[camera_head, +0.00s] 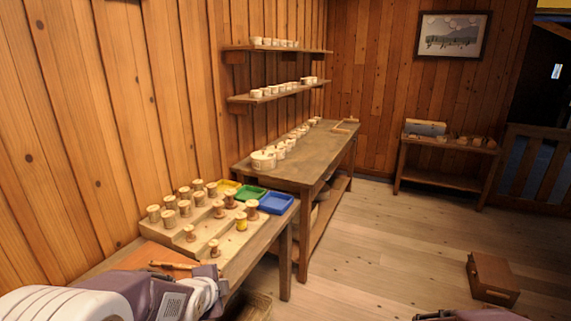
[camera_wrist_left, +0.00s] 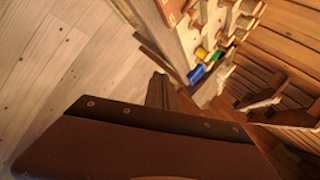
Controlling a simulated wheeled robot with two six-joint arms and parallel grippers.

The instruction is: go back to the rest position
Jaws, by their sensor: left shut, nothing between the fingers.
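My left arm comes in from the lower left in the head view, over the near end of the bench. My left gripper (camera_wrist_left: 160,92) shows in the left wrist view as dark fingers closed together with nothing between them. Turned wooden spools stand in rows on a pale stepped board (camera_head: 215,239) on the near bench; one has yellow on it (camera_head: 241,221). The gripper is apart from the spools. At the bottom right of the head view only a small part of my right arm shows; its fingers are out of view.
A longer table (camera_head: 310,152) with pale pots stands beyond, below two wall shelves. A wooden box (camera_head: 492,278) is on the floor at right. The floor between is clear.

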